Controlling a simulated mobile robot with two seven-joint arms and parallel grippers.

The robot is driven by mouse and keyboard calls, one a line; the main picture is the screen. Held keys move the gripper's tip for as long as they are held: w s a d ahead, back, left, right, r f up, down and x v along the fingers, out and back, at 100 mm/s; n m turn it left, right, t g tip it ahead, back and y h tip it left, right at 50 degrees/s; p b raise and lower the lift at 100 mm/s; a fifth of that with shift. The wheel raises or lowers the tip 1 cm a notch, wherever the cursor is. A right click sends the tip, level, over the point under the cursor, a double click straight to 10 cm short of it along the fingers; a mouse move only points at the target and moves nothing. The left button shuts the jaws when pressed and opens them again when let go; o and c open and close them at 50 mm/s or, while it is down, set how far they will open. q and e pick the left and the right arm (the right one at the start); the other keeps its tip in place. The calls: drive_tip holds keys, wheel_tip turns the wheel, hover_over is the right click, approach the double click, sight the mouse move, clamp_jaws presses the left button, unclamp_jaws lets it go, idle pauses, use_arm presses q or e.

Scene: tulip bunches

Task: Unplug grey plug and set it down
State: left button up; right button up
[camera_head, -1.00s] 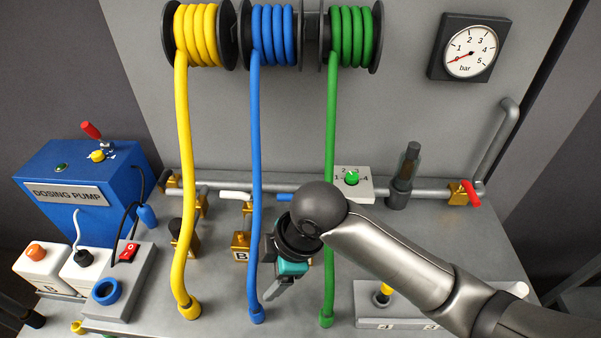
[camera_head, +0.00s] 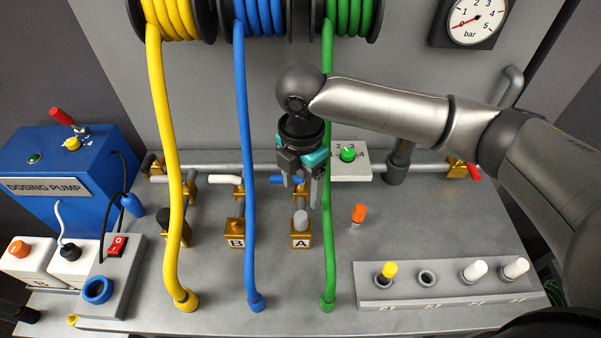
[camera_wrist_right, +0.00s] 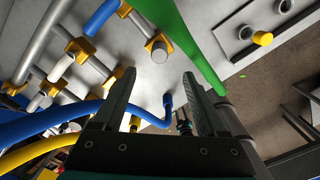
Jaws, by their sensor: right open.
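The grey plug (camera_head: 300,219) stands upright in the brass fitting marked A (camera_head: 301,240), between the blue and green hoses. My right gripper (camera_head: 302,193) points down just above the grey plug, open and empty. In the right wrist view the plug's round grey top (camera_wrist_right: 158,48) shows beyond the open fingertips (camera_wrist_right: 158,76), roughly in line with the gap. The fingers look apart from the plug. My left gripper is in neither view.
The green hose (camera_head: 328,240) hangs close right of my right gripper, the blue hose (camera_head: 246,180) to its left. An orange-topped plug (camera_head: 358,215) stands on the bench. A grey holder (camera_head: 455,296) at front right has one empty hole (camera_head: 427,278).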

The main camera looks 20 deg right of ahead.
sight(301, 215)
wheel_tip(301, 215, down, 12)
drive_tip(key=shift+r+b, duration=0.2)
drive_tip(key=shift+b, duration=0.25)
clamp_jaws()
idle(1.0)
